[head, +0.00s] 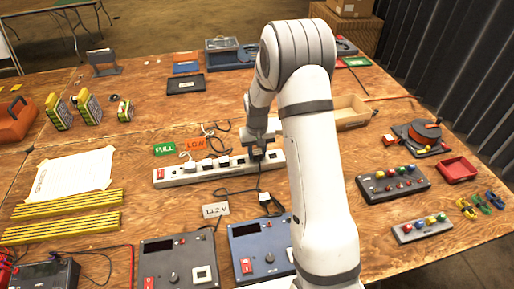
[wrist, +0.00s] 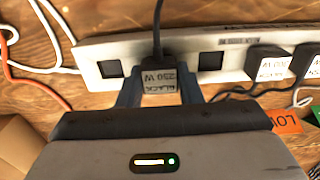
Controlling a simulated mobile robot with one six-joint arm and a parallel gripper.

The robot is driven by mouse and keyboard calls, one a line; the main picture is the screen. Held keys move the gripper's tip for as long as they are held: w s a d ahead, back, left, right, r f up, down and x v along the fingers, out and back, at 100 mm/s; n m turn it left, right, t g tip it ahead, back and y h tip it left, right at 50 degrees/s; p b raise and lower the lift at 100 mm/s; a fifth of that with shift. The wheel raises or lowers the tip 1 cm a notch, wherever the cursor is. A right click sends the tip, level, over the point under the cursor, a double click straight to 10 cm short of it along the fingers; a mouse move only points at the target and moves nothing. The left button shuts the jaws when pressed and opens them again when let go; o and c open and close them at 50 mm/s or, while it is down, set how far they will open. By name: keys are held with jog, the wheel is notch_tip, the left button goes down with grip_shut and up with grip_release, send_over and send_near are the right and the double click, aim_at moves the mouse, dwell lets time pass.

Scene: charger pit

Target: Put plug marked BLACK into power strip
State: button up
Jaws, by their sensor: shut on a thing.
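My gripper (head: 257,148) is shut on a black plug (wrist: 158,76) whose white label reads BLACK 250 W, seen between the two fingers in the wrist view. Its black cord runs up and away. The white power strip (head: 178,181) lies across the table; it also shows in the wrist view (wrist: 232,73). The plug is over the strip, between two open sockets (wrist: 110,68) and (wrist: 211,61). Whether its prongs are in a socket is hidden. Several other plugs (head: 207,164) sit along the strip left of my gripper.
Labelled dark plugs (wrist: 270,64) sit close beside my gripper, with loose cords around. An orange LOW card (head: 195,145) and a green FULL card (head: 164,149) lie behind the strip.

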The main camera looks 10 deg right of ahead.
notch_tip(320, 180, down, 2)
jog(key=shift+f, duration=0.2)
jog(key=shift+r+p, duration=1.65)
jog(key=shift+r, duration=1)
notch_tip(320, 180, up, 4)
jog(key=p, duration=0.5)
jog(key=shift+f, duration=0.1)
jog(key=shift+f+b, duration=1.5)
jog(key=shift+f, duration=1.15)
jog(key=shift+f+b, duration=0.35)
jog(key=shift+f, duration=0.1)
jog(key=shift+f+b, duration=0.45)
jog(key=shift+b, duration=0.45)
